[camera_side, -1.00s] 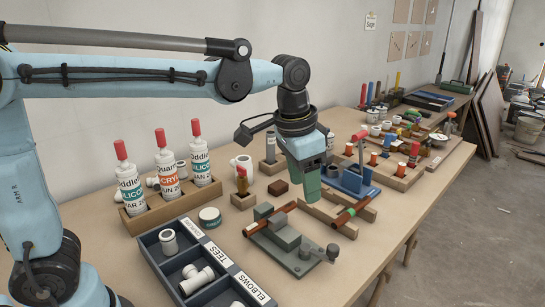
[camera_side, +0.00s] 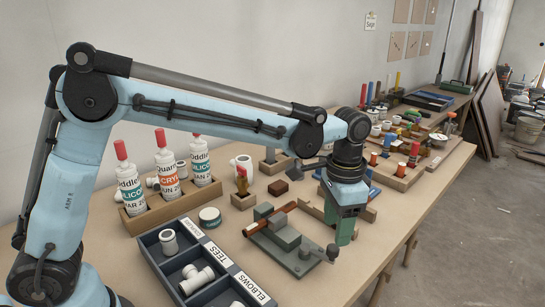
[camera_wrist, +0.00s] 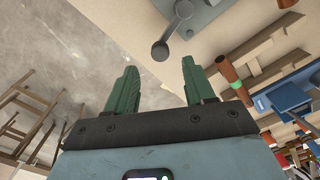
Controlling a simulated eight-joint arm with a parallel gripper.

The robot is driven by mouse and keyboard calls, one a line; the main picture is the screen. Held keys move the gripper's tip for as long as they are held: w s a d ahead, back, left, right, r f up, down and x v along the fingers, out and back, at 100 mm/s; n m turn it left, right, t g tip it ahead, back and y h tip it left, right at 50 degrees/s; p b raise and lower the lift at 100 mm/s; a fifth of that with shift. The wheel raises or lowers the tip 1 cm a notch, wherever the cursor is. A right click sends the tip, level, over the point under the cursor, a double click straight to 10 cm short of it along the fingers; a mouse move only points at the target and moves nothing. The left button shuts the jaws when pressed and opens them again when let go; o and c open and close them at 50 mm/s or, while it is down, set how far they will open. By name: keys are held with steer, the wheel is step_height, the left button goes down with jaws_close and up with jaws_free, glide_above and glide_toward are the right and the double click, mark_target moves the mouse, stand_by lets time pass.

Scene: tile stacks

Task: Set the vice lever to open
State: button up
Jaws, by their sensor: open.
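The grey-green vice (camera_side: 287,240) sits on the bench with a copper pipe (camera_side: 262,225) lying along its far side. Its lever ends in a dark round knob (camera_side: 332,250) at the vice's right end. My gripper (camera_side: 343,238) points down just behind and right of that knob. In the wrist view my gripper (camera_wrist: 158,64) has its two green fingers apart with nothing between them. The lever knob (camera_wrist: 160,50) shows just ahead of the gap between the fingertips, and its arm runs up to the vice's grey base (camera_wrist: 207,14). I cannot tell whether a finger touches it.
A dark tray (camera_side: 172,268) of white pipe fittings stands at left, with a wooden rack (camera_side: 140,220) of bottles behind it. A blue tool (camera_wrist: 290,100) and another copper pipe (camera_wrist: 228,72) on wooden supports lie beside my gripper. The bench's front edge is close by.

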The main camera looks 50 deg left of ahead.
mark_target(334, 247)
steer(key=shift+f, duration=2.7)
jaws_close()
